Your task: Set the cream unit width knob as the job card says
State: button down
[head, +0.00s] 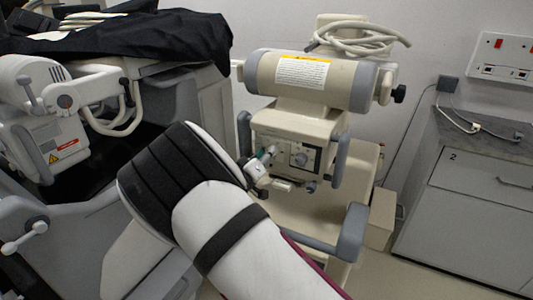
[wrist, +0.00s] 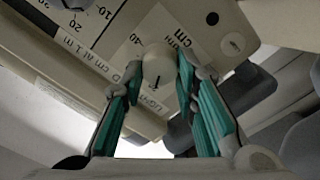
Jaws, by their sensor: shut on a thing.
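The cream unit (head: 300,125) stands at the centre of the head view, with a control panel on its front face. My gripper (head: 262,162) is at the left part of that panel, partly hidden by my arm. In the wrist view, my gripper (wrist: 160,76) has its green-padded fingers on both sides of a round cream knob (wrist: 157,62) and is shut on it. The knob bears a small dark pointer mark. Printed numbers, among them 40 and 20, and "cm" show around it. I cannot make out a job card's text.
Another dial (head: 300,158) and a lower knob (head: 310,187) sit close to the right of my gripper. A grey handle (head: 341,160) flanks the panel. A cabinet (head: 470,190) stands right.

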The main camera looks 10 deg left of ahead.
dwell(0.3)
jog(key=c, duration=1.3)
grip_release()
jog(key=v, duration=1.2)
jog(key=shift+w+r, duration=0.1)
